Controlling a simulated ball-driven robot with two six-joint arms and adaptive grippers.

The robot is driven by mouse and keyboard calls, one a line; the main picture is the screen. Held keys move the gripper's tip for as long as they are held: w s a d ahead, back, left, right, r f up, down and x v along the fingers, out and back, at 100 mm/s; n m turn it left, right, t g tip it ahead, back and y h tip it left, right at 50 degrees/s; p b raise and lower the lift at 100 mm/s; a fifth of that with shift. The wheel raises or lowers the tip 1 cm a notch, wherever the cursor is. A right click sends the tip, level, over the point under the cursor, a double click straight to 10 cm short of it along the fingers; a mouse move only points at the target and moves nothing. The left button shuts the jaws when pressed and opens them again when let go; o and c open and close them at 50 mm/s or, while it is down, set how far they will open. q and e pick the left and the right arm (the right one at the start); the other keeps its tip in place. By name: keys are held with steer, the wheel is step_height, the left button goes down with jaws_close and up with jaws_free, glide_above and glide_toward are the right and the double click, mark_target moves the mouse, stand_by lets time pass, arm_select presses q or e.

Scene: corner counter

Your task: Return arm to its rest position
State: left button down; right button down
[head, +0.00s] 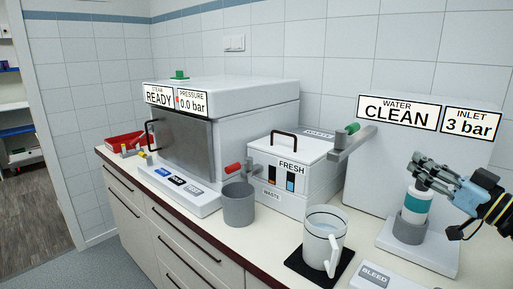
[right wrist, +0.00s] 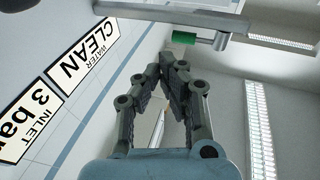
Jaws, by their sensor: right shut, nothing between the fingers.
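My right gripper (head: 418,168) comes in from the right in the head view. It is just above a white bottle with a teal band (head: 415,203) that stands upright in a grey round holder (head: 409,229) before the water unit. Whether it touches the bottle top I cannot tell. In the right wrist view the fingers of this gripper (right wrist: 172,68) are shut at the tips with nothing between them. That view looks up at walls and ceiling lights. My left gripper is in neither view.
The water unit (head: 385,160) with a green-tipped lever (head: 352,128) stands behind the gripper. A white jug (head: 325,232) stands on a black mat (head: 296,259). A grey cup (head: 238,205), a FRESH/WASTE box (head: 283,203) and a steam unit (head: 222,97) are further left.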

steer(key=s+a+f+m+g+h, duration=0.3)
steer(key=s+f+m+g+h, duration=0.3)
steer(key=s+f+h, duration=0.55)
steer(key=s+a+f+n+g+y, duration=0.1)
steer(key=s+a+g, duration=0.3)
steer(key=s, duration=0.7)
steer(key=s+a+f+g+y, duration=0.15)
steer(key=s+a+g, duration=0.3)
steer(key=s, duration=0.75)
steer(key=s+d+f+g+h+b, duration=0.2)
steer(key=f+b, duration=0.6)
steer(key=f, duration=2.8)
steer(key=s+d+f+y+b, duration=0.1)
steer(key=s+f+b, duration=0.3)
steer(key=s+f, duration=1.4)
steer(key=shift+d+f+g+b, duration=0.35)
steer(key=shift+d+f, duration=0.1)
steer(key=shift+f, duration=0.4)
